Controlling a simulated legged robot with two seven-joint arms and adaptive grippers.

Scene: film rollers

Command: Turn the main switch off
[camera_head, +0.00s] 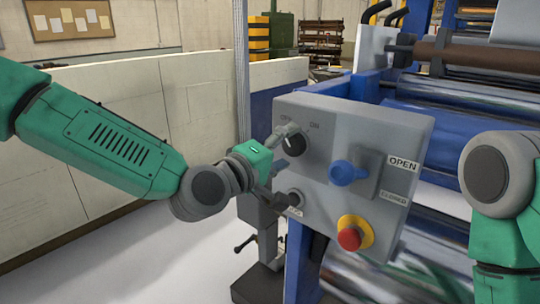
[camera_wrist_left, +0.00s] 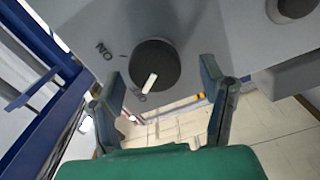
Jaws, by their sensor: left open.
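The main switch is a round black knob (camera_head: 320,142) with OFF and ON labels, at the top left of the grey control panel (camera_head: 330,108). In the left wrist view the knob (camera_wrist_left: 154,62) shows a white pointer line aimed down, towards a partly legible label that appears to be OFF. The ON label lies to its left. My left gripper (camera_head: 289,165) is open beside the panel's left side. In the left wrist view its fingers (camera_wrist_left: 162,82) stand apart on either side below the knob, with nothing held. My right gripper is out of view.
The panel also bears a blue knob (camera_head: 348,172) by OPEN and CLOSED labels, a red button on a yellow base (camera_head: 350,238), and a small dark control (camera_head: 295,197) near my left fingers. Machine rollers (camera_head: 470,100) lie behind. A low white wall (camera_head: 130,90) stands left.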

